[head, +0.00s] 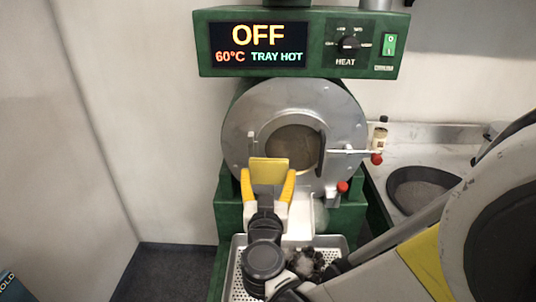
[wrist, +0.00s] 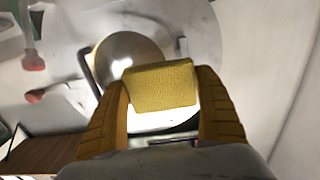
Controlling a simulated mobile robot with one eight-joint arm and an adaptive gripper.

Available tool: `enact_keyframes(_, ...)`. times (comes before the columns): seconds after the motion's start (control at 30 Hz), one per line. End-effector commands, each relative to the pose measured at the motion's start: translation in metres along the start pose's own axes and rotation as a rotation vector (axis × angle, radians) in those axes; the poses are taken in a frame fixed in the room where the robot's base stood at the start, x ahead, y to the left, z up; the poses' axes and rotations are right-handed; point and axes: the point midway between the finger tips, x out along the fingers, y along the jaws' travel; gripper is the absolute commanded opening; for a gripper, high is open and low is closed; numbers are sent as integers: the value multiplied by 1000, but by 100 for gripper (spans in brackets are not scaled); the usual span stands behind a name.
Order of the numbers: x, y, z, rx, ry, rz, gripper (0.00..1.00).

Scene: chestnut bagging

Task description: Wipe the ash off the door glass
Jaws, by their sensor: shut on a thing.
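My gripper (head: 269,180) is shut on a yellow sponge (head: 270,171), which sits between its two yellow fingers. The sponge also shows in the wrist view (wrist: 160,87). The round door glass (head: 298,139) is in the middle of the silver roaster door (head: 240,125) and looks brownish and cloudy. In the head view the sponge overlaps the lower left of the glass. In the wrist view the glass (wrist: 122,52) lies just beyond the sponge, which covers its lower edge. I cannot tell whether the sponge touches the glass.
A dark door handle (head: 321,152) stands right of the glass, with red knobs (head: 342,187) nearby. The control box (head: 300,42) above reads OFF, 60°C, TRAY HOT. A perforated tray (head: 238,258) with dark pieces lies below. A dark pan (head: 422,188) sits on the right counter.

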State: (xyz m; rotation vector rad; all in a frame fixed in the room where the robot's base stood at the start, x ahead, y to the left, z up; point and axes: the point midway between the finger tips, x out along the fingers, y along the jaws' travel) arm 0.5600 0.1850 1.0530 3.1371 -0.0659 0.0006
Motion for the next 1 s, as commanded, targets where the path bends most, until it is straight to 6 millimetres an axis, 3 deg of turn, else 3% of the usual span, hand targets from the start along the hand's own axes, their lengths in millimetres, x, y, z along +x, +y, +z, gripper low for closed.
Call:
enact_keyframes(0.6, 0, 0, 0, 0, 0, 1, 57)
enact_keyframes(1.0, 42, 0, 1, 0, 1, 3, 57)
